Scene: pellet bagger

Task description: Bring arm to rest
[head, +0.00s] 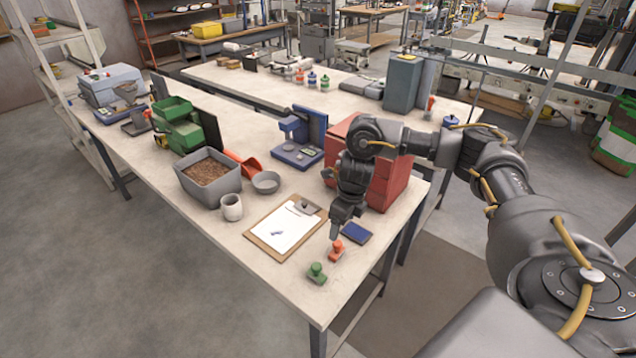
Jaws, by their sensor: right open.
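My right arm reaches in from the right side of the head view. Its gripper (341,222) points down over the near right end of the workbench (190,220). It is open, with nothing seen between its fingers. The fingertips are close above or behind a red stamp (337,250); I cannot tell whether they touch it. A green stamp (317,273) stands nearer the bench corner. A dark blue pad (356,233) lies just right of the gripper. My left gripper is not in view.
A clipboard (263,241) with paper lies left of the gripper. Behind the arm stands a red drawer box (391,183). A grey bin of pellets (196,186), a cup (231,207), a bowl (266,182) and a blue device (290,155) stand farther left. Floor left of the bench is clear.

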